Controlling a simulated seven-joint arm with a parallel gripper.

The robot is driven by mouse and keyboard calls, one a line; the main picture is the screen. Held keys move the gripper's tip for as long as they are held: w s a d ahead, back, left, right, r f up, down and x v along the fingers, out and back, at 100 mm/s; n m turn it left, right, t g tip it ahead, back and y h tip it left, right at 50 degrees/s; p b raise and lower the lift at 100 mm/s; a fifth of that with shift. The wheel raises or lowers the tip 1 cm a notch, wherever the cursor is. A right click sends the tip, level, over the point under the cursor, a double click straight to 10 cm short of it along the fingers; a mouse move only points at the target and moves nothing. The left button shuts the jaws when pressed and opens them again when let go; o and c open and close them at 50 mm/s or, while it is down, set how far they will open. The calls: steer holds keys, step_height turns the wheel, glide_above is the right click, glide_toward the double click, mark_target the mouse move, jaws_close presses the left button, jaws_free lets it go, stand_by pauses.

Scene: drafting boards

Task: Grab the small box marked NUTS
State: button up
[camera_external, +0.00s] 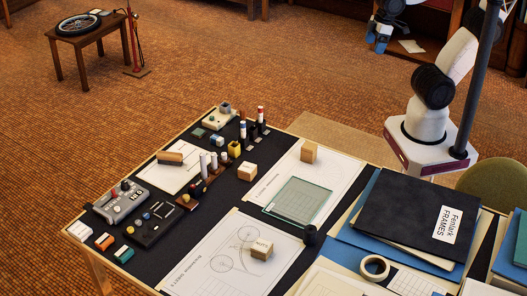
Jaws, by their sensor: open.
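A small tan box (262,250) with a white top label stands on a drawing sheet with a bicycle sketch, near the front middle of the table. Its label seems to read NUTS, though the print is small. Another small box with a white label (247,172) stands further back on the dark mat; its text is too small to read. A plain tan box (309,152) stands on a sheet at the back right. My gripper (380,42), with blue parts, hangs at the top, far from the boxes and beyond the table. It is open and appears empty.
A black folder (415,213) and a tape roll (375,267) are at right. Devices, pens and small blocks crowd the left.

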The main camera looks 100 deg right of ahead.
steer(key=w+a+f+m+y, duration=0.3)
steer(key=w+a+m+y, duration=0.2)
steer(key=w+a, duration=1.05)
steer(key=w+a+f+m+y, duration=0.3)
steer(key=w+a+m+y, duration=0.25)
steer(key=w+a, duration=1)
steer(key=w+a+f+m+t+y, duration=0.25)
steer(key=w+a+f+m, duration=0.55)
steer(key=w, duration=0.4)
steer(key=w+a+f+m+t+h, duration=0.1)
steer(key=w+a+f, duration=0.1)
steer(key=a+f, duration=0.15)
steer(key=w+a+f+m+t, duration=0.1)
steer(key=w+a+f, duration=0.1)
steer(key=f, duration=0.3)
steer(key=m+t+h, duration=0.1)
steer(key=m+t, duration=0.1)
steer(key=m, duration=0.3)
glide_toward(263, 244)
steer(key=x, duration=0.2)
steer(key=shift+w+a+g, duration=0.25)
steer(key=shift+w+a, duration=0.05)
steer(key=shift+a, duration=0.05)
steer(key=shift+w+a, duration=0.1)
steer(key=shift+x, duration=1.1)
steer(key=shift+f, duration=0.1)
